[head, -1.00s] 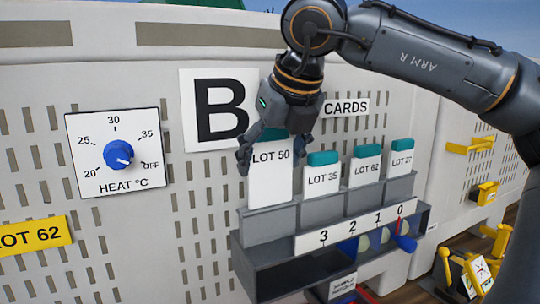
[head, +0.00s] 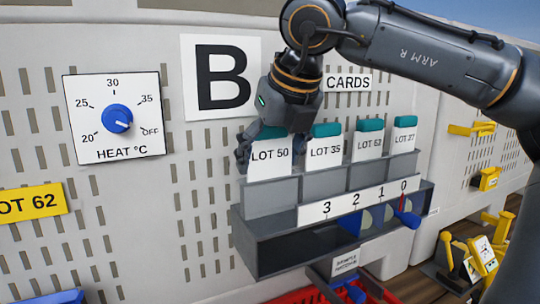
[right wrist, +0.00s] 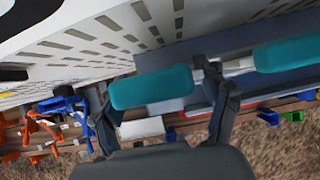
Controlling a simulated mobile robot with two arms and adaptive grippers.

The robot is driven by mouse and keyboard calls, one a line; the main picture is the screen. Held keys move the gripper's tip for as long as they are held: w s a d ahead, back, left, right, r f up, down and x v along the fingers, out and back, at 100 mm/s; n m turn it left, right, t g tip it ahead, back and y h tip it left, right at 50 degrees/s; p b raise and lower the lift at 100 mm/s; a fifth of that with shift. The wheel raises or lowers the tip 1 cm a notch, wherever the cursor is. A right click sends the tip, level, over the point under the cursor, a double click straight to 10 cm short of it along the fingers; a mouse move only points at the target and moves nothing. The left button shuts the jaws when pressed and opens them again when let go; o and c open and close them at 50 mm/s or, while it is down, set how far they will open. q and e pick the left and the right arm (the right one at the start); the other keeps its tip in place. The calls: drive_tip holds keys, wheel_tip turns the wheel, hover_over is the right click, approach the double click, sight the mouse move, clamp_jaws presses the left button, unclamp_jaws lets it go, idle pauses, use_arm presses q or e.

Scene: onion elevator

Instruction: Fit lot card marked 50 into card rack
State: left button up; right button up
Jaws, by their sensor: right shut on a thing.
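The LOT 50 card (head: 270,157), white with a teal top, stands upright in the leftmost compartment of the grey card rack (head: 272,198). Its lower part is hidden behind the compartment's front. My right gripper (head: 268,138) is shut on its teal top, which also shows between the fingers in the right wrist view (right wrist: 152,87). The LOT 35 card (head: 325,152), LOT 62 card (head: 368,146) and LOT 27 card (head: 403,139) stand in the compartments to the right. The LOT 50 top is about level with that row. My left gripper is not in view.
A heat dial (head: 117,118) and a large B sign (head: 221,76) are on the perforated wall. A red crate (head: 300,296) lies at the bottom.

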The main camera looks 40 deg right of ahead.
drive_tip(key=shift+f, duration=0.15)
drive_tip(key=o, duration=1.2)
drive_tip(key=v, duration=1.2)
